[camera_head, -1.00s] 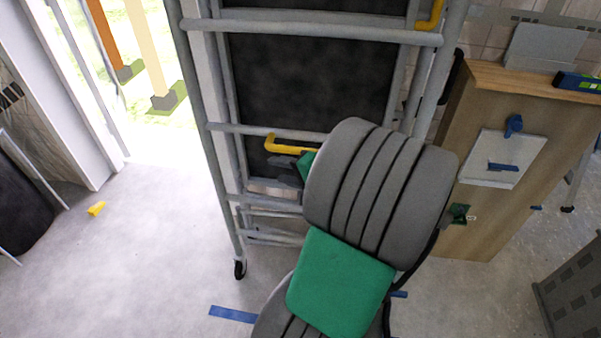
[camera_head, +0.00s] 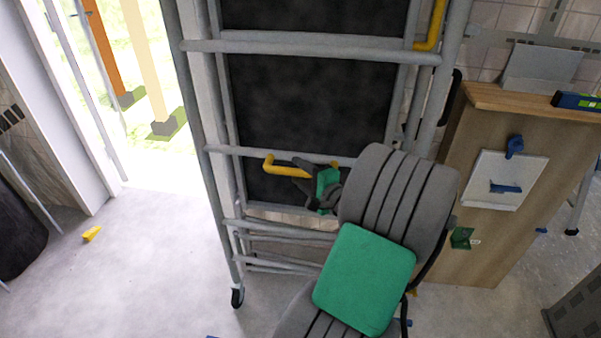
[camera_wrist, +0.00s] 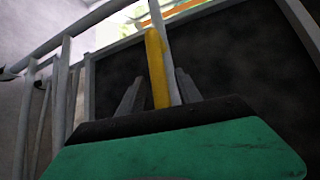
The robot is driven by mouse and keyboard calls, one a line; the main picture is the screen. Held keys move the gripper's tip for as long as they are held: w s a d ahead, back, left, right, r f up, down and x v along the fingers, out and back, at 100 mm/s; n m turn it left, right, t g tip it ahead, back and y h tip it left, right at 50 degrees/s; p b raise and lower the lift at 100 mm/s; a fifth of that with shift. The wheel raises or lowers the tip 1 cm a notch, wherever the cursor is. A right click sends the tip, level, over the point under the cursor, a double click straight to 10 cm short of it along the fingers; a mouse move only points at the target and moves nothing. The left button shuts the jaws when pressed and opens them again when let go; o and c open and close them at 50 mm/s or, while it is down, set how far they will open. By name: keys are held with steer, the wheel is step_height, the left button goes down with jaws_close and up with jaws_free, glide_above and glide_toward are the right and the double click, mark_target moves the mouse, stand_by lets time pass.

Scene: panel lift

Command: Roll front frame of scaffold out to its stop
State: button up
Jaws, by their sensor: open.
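The grey tubular scaffold frame (camera_head: 310,46) stands in front of me with dark panels behind its bars. A yellow handle (camera_head: 285,168) sits on its lower crossbar; another yellow handle (camera_head: 437,22) is at the upper right. My gripper (camera_head: 296,172) is at the lower handle, partly hidden by my wrist. In the wrist view, that yellow handle (camera_wrist: 157,68) stands between my two grey fingers, with gaps to either side, so the gripper is open around it. I cannot tell whether a finger touches it. A caster (camera_head: 237,297) under the frame's left post rests on the floor.
A wooden cabinet (camera_head: 520,190) stands close on the right, with a green-and-blue level (camera_head: 577,101) on top. A small yellow piece (camera_head: 92,233) lies on the floor at left. The floor left of the scaffold is mostly clear, towards a bright doorway.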

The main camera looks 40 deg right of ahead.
jaws_close()
stand_by(1.3)
